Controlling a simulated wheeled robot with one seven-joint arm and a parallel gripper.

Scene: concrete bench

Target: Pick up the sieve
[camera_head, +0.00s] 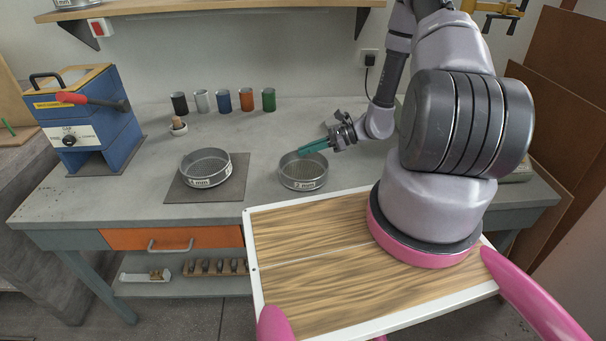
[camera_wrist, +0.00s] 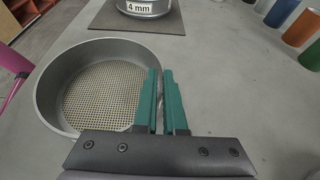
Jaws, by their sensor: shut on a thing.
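A round metal sieve labelled "2 mm" (camera_head: 303,183) is on the grey bench, right of the middle. It looks level, and no clear gap shows beneath it. My gripper (camera_head: 301,151) reaches in from the right with green fingers at the sieve's far rim. In the wrist view the same sieve (camera_wrist: 105,92) shows its mesh floor, and my gripper's green fingers (camera_wrist: 159,74) are closed on its wall. A second sieve labelled "4 mm" (camera_head: 205,182) sits on a dark mat to the left. It is partly cut off in the wrist view (camera_wrist: 145,9).
The dark mat (camera_head: 228,190) lies left of the held sieve. Several coloured cups, including a blue one (camera_head: 223,102), stand along the back. A blue machine (camera_head: 82,122) fills the left end. A shelf (camera_head: 200,6) hangs above.

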